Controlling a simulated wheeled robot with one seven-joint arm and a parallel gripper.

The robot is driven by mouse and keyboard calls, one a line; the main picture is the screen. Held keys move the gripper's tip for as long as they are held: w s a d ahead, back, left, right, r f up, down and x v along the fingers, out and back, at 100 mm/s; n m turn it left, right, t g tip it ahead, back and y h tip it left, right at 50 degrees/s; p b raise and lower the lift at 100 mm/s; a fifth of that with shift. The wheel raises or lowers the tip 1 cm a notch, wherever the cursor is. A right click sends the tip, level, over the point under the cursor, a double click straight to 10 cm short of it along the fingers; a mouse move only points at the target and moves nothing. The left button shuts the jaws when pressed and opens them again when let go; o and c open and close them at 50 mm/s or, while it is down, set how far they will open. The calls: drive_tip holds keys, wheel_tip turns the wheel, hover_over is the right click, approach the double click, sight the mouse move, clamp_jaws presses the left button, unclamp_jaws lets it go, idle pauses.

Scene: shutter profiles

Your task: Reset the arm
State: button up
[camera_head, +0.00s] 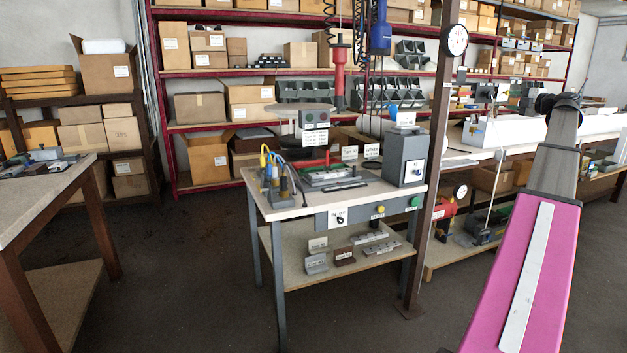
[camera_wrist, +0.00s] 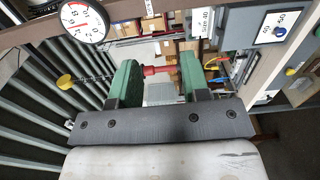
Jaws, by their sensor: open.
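My gripper (camera_wrist: 160,70) shows in the wrist view, with two green fingers standing well apart on a dark grey bar. It is open. A red object (camera_wrist: 156,70) appears in the gap between the fingers; it looks to be behind them, and I see no contact. In the head view my pink and grey arm reaches up the right side, and I cannot make out the gripper there.
A workbench (camera_head: 292,212) with cables, a grey box (camera_head: 403,157) and small parts stands in the middle. A brown post (camera_head: 430,200) with a round gauge (camera_head: 455,40) rises beside my arm. A red tool (camera_head: 339,75) hangs above. Floor at front is clear.

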drive_tip(key=s+a+f+m+g+h, duration=0.1)
drive_tip(key=a+f+m+g, duration=0.45)
drive_tip(key=a+f, duration=1.25)
drive_tip(key=s+a+f+m+g, duration=0.1)
drive_tip(key=a+f+m+g, duration=0.4)
drive_tip(key=a+f, duration=1.3)
drive_tip(key=s+a+f+m+g+h, duration=0.3)
drive_tip(key=s+a+f+m, duration=0.3)
drive_tip(key=s+f, duration=0.7)
drive_tip(key=s+a+f+m+g+h, duration=0.3)
drive_tip(key=s+a+f+m, duration=0.3)
drive_tip(key=s+a+f, duration=0.4)
drive_tip(key=s+f, duration=0.3)
drive_tip(key=f, duration=0.2)
drive_tip(key=shift+s+a+f, duration=0.2)
drive_tip(key=shift+a+f, duration=0.05)
drive_tip(key=shift+a, duration=0.1)
